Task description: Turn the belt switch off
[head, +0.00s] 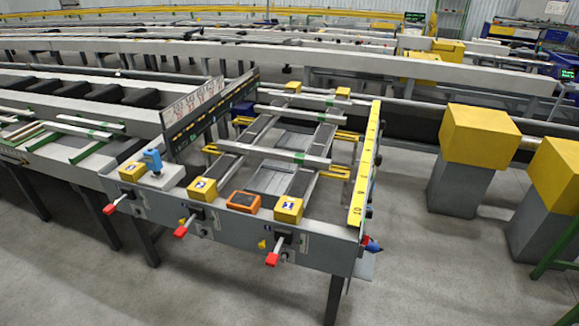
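No part is plainly marked as the belt switch, so I cannot tell which one it is. The runout table (240,238) stands in the middle of the head view. Its grey front panel carries a left red-tipped lever (109,209), a middle one (181,232) and a right one (272,259), all sticking out toward me. Yellow boxes with labels sit on the top edge: left (132,171), middle (203,188) and right (289,209). Neither of my grippers is in view.
A blue device (153,161) sits at the table's left corner. A small blue and red part (372,244) sticks out at the right corner. A yellow numbered rail (363,175) runs along the right side. Yellow-topped grey posts (478,137) stand right. Grey floor in front is clear.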

